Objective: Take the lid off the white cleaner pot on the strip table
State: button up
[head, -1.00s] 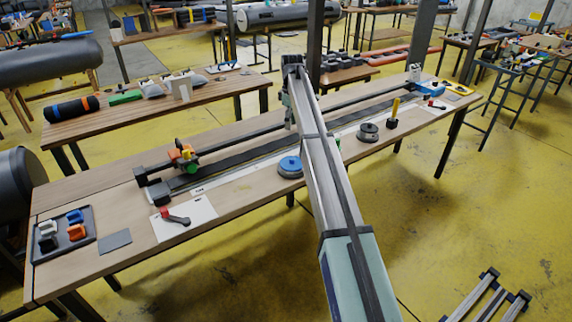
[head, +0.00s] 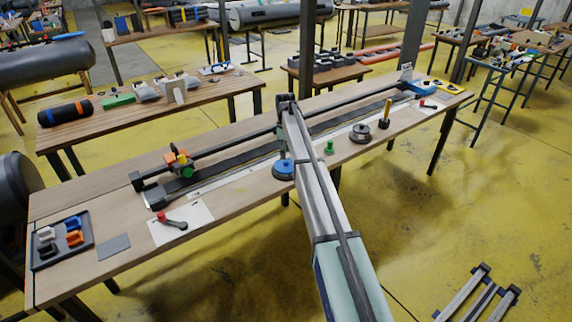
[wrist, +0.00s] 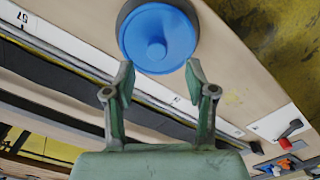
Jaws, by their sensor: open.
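A low round pot with a blue lid (head: 284,171) stands on the strip table (head: 115,265), near its front edge. In the wrist view the blue lid (wrist: 140,32) is a disc with a round knob (wrist: 156,50) in its middle, over a dark rim. The pot's body looks grey, and I see no clearly white pot. My gripper (wrist: 158,78) is open and empty, its fingertips apart at the lid's near edge in that view. In the head view my gripper (head: 283,146) hangs over the lid; whether it touches cannot be told.
A small green item (head: 329,148), a dark round piece (head: 360,134) and a yellow-handled tool (head: 385,110) stand to the right. A red-knobbed lever (head: 174,222) lies on a white sheet to the left. A long dark strip and rail (head: 235,160) run behind the lid.

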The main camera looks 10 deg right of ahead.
aim_at(286, 164)
jog(key=shift+w+d+f+p, duration=0.15)
jog(key=shift+f+p, duration=1.05)
jog(key=shift+f, duration=1.4)
jog(key=c, duration=0.9)
